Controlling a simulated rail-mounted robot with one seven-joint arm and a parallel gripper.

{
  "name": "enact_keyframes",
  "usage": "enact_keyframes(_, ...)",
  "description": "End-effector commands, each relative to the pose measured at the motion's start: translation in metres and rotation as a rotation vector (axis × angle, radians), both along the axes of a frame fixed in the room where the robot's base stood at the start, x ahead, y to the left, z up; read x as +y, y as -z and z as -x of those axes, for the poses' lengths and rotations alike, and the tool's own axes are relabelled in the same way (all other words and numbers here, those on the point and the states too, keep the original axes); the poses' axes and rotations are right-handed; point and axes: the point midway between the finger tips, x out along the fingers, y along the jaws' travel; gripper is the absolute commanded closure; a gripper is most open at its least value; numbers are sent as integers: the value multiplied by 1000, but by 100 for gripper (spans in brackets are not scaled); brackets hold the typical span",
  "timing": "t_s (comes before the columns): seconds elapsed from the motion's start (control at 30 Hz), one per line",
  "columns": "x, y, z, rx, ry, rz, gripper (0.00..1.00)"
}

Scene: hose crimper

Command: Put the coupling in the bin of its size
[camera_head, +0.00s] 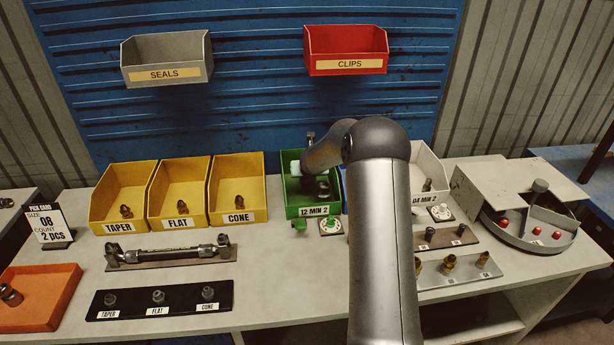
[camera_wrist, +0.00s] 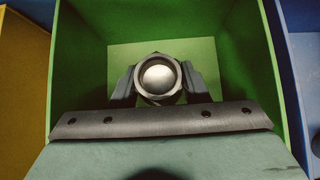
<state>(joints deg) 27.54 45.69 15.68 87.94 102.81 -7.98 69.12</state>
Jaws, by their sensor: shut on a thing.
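The coupling (camera_wrist: 158,77) is a round metal piece with a bright centre, seen end-on in the wrist view. My gripper (camera_wrist: 158,88) is shut on it, one dark finger on each side. Both are over or inside the green bin (camera_wrist: 82,70); the depth is hard to tell. In the head view the green bin (camera_head: 291,208) is labelled 12 MIN 2, and my arm reaches over it. A blue bin beside it is mostly hidden behind my arm. The white bin (camera_head: 430,160) to the right is labelled 04 MIN 2. The coupling's size is not readable.
Yellow bins TAPER (camera_head: 118,190), FLAT (camera_head: 178,190) and CONE (camera_head: 237,185) stand left of the green bin. A pick card (camera_head: 48,225) reads size 08, count 2 pcs. An orange tray (camera_head: 50,290) lies front left. A round sorter (camera_head: 530,225) stands at the right.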

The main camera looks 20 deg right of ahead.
Motion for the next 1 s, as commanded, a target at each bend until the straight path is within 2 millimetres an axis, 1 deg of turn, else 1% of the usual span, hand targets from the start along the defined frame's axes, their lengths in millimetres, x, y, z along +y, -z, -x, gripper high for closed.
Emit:
enact_keyframes(0.2,-1,-2,0,-2,1,1,94)
enact_keyframes(0.6,-1,11,0,-2,1,1,94)
enact_keyframes(0.7,-1,10,0,-2,1,1,94)
enact_keyframes(0.73,-1,11,0,-1,1,0,53)
enact_keyframes(0.8,-1,10,0,-1,1,0,37)
enact_keyframes(1.0,-1,10,0,-1,1,0,37)
